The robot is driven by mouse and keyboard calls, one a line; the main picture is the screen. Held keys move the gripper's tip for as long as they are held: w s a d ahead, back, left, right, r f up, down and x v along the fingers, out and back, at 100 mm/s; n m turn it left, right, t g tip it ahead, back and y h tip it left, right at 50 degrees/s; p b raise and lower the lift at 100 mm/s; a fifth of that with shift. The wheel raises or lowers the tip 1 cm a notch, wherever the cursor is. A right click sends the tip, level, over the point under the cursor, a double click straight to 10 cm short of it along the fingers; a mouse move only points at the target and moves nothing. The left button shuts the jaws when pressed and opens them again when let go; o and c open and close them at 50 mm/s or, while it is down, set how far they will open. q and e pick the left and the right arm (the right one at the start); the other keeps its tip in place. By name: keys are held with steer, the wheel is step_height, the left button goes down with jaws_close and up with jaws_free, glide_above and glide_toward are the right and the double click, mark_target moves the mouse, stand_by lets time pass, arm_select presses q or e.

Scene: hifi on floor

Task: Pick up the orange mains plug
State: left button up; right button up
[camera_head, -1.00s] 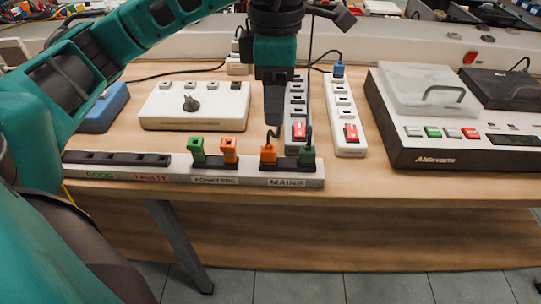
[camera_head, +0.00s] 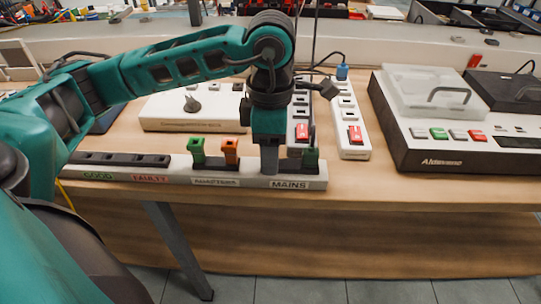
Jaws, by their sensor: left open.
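The long grey rack (camera_head: 178,181) lies along the table's front edge, with sections labelled GOOD, FAULTY, what looks like ADAPTERS, and MAINS. My left gripper (camera_head: 269,168) points straight down over the left part of the MAINS section. It is open, but its finger gap is hard to see from here. The orange mains plug is hidden behind the gripper, so I cannot tell whether the fingers touch it. An orange plug (camera_head: 230,151) and a green plug (camera_head: 198,151) stand upright in the adapters section. My right gripper is not in view.
Two white power strips (camera_head: 348,125) with red switches stand behind the MAINS section. A white box (camera_head: 160,112) with a dark plug on it is behind the rack. A large device (camera_head: 440,152) is at right.

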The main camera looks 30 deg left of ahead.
arm_select(q)
steer(key=shift+c, duration=0.2)
jaws_close()
steer(key=shift+r, duration=0.2)
